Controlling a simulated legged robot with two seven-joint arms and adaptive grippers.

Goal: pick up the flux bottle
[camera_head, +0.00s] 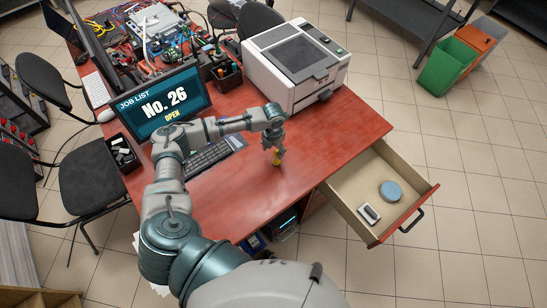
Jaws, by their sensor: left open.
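My left gripper (275,148) points down over the red desk, to the right of the keyboard. It is open. A small yellow object (277,160), which looks like the flux bottle, stands on the desk right at its fingertips. The fingers hide its upper part, and I cannot tell whether they touch it. My right gripper is not in view.
A white printer-like machine (296,66) stands behind the gripper. A monitor (165,103) and keyboard (213,157) are to the left. An open drawer (345,192) with a blue round tin (390,191) juts out at right. The desk (340,135) is clear around the gripper.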

